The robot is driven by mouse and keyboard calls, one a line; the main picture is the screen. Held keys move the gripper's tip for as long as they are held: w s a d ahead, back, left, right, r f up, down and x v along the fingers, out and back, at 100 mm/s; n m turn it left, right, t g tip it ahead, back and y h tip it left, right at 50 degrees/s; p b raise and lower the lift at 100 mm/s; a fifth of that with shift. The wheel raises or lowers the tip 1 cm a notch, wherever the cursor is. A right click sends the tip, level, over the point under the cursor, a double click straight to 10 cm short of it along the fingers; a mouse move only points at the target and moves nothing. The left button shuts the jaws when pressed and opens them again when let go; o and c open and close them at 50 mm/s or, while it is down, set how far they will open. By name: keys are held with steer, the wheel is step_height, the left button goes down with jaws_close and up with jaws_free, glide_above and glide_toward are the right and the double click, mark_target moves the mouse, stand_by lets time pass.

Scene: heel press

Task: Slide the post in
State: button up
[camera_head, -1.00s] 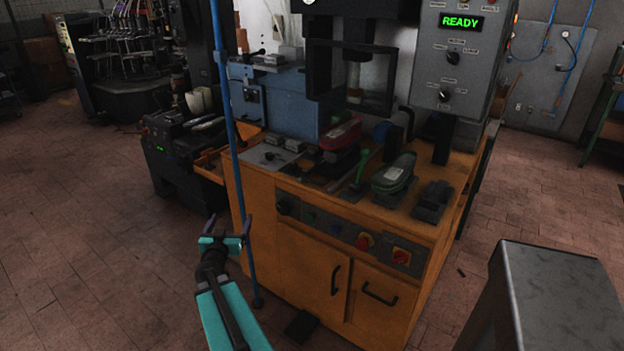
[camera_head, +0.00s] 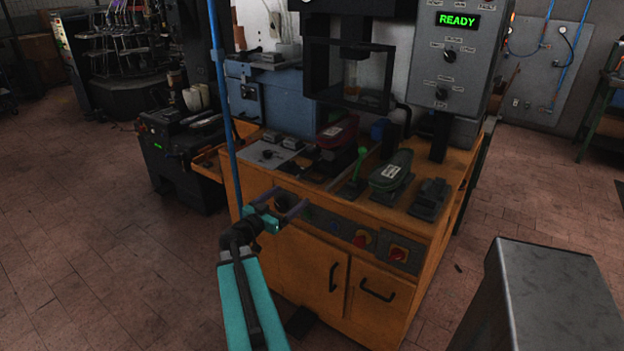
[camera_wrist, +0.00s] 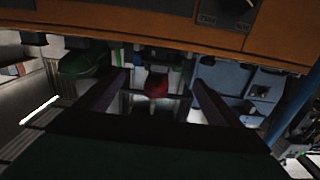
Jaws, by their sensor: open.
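A dark red shoe-shaped piece (camera_head: 337,131) sits on a dark support on the orange bench, in front of the press. A green shoe-shaped piece (camera_head: 391,170) with a white label sits on another dark support to its right. A green-handled lever (camera_head: 356,170) stands between them. I cannot tell which part is the post. My gripper (camera_head: 293,197) is open and empty, in front of the bench's front panel and apart from both pieces. In the wrist view, the red piece (camera_wrist: 157,86) shows between my open fingers (camera_wrist: 160,77), and the green piece (camera_wrist: 85,66) lies to the left.
The press frame (camera_head: 350,98) stands behind the pieces, beside a grey control box (camera_head: 452,60) reading READY. A grey metal block (camera_head: 550,290) stands at lower right. Floor at left is clear.

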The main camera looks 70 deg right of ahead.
mark_target(311, 180)
steer(key=shift+p+x, duration=1)
steer(key=shift+x, duration=5.85)
